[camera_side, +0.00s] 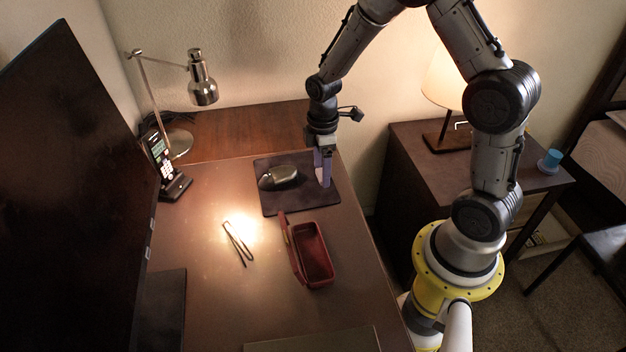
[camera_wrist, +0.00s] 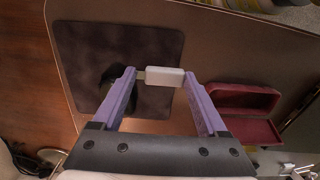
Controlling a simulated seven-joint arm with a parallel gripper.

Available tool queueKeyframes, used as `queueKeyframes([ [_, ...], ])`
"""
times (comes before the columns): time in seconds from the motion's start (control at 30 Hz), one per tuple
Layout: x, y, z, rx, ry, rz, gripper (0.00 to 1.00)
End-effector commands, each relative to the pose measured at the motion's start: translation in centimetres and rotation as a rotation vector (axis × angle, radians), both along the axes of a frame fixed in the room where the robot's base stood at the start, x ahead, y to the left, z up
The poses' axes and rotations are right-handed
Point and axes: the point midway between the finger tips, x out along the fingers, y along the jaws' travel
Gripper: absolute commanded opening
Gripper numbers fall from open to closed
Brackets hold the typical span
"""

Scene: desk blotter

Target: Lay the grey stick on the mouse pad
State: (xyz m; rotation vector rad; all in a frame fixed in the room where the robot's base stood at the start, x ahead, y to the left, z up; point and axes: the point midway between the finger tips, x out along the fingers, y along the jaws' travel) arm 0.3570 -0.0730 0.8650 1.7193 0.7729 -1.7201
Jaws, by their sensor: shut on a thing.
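The grey stick (camera_wrist: 164,76) is a small pale block with a narrower metal end at its left. My gripper (camera_wrist: 160,78) is shut on it, the stick spanning crosswise between the two purple fingertips. The dark mouse pad (camera_wrist: 78,52) lies below, and the stick shows against its right part in the wrist view. In the side view the mouse pad (camera_side: 276,207) lies on the desk, with my gripper (camera_side: 324,184) pointing down at its right part. The stick is not discernible there. I cannot tell whether the stick touches the pad.
A computer mouse (camera_side: 279,175) rests on the pad, left of my gripper. A phone (camera_side: 162,165), a desk lamp (camera_side: 203,82) and a monitor (camera_side: 70,190) stand at left.

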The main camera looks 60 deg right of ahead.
Motion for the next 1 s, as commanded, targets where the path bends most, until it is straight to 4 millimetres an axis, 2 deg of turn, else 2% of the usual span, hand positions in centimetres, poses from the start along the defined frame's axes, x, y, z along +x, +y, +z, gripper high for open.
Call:
queueKeyframes([
  [0.1,1.4,-0.3,-1.7,0.0,0.0,0.0,0.24],
  [0.2,2.0,-0.4,-2.4,-0.001,-0.001,0.0,0.24],
  [0.37,2.6,-0.5,-3.1,-0.001,-0.002,0.0,0.24],
  [0.63,2.8,-0.6,-6.3,-0.001,-0.001,0.0,0.24],
  [1.0,2.8,-0.6,-6.6,-0.001,-0.002,0.0,0.24],
])
